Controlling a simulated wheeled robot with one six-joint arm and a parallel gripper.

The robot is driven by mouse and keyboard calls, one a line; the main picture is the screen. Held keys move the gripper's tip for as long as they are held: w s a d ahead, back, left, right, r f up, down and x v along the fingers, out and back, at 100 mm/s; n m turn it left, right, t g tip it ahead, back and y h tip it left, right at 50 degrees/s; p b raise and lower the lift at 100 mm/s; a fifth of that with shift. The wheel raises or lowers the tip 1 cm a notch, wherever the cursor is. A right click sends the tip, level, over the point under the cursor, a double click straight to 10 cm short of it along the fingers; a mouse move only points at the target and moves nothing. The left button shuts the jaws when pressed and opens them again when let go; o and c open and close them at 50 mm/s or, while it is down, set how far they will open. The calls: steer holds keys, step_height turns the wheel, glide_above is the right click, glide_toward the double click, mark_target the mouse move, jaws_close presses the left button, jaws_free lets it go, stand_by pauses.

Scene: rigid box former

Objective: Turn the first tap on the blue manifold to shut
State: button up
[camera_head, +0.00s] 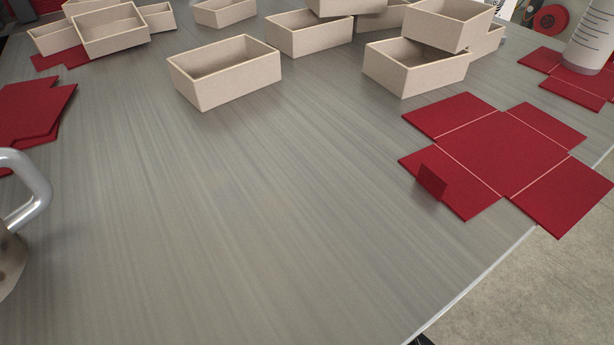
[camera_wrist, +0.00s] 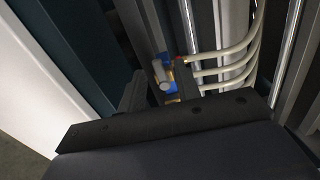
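The blue manifold (camera_wrist: 170,87) shows in small part in the wrist view, with brass-coloured fittings. A grey tap handle (camera_wrist: 159,73) stands out in front of it. My gripper (camera_wrist: 161,82) points at it, with one dark finger to the left of the tap and one to the right. The fingers are apart, and I see no clear contact with the handle. The dark gripper body hides the lower part of the manifold, so I cannot tell which tap this is. The manifold and gripper are not in the head view.
Pale hoses (camera_wrist: 225,70) run to the right of the manifold, beside metal uprights (camera_wrist: 287,50). A white panel (camera_wrist: 35,90) stands at left. The head view shows a metal table (camera_head: 250,220) with open beige boxes (camera_head: 225,75) and red flat blanks (camera_head: 500,150).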

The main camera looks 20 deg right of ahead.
steer(key=s+d+p, duration=0.2)
steer(key=s, duration=0.8)
steer(key=shift+s, duration=0.3)
